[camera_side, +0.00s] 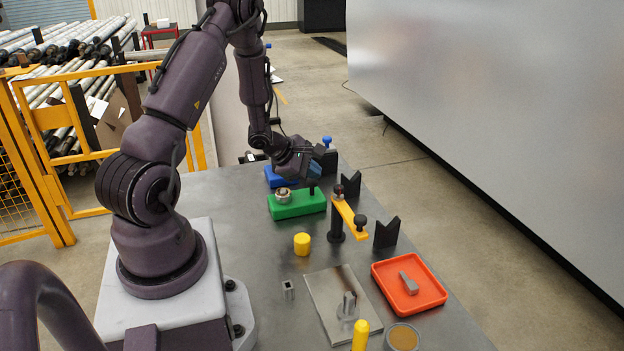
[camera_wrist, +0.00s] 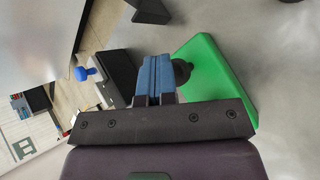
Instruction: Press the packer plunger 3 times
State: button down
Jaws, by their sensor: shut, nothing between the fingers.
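The green block (camera_side: 298,207) lies on the table under my arm and also shows in the wrist view (camera_wrist: 215,68). A dark round knob (camera_wrist: 182,70) stands at its near edge in the wrist view; in the side view a dark stub (camera_side: 312,188) shows at its right end. It looks like the packer plunger, though no label shows. My gripper (camera_side: 316,172) is shut and empty, pointing down just above that end. In the wrist view its blue fingers (camera_wrist: 157,66) are together beside the knob and partly hide it. I cannot tell whether they touch it.
A round metal piece (camera_side: 283,195) sits on the green block's left part. A blue block (camera_side: 283,177) and a blue knob (camera_side: 327,141) are behind. A yellow lever (camera_side: 348,215), yellow cylinder (camera_side: 302,244), and red tray (camera_side: 383,287) stand nearer the front.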

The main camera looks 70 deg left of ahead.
aim_at(312, 181)
jog(key=shift+r, duration=0.7)
jog(key=shift+r, duration=2.55)
jog(key=shift+d, duration=0.1)
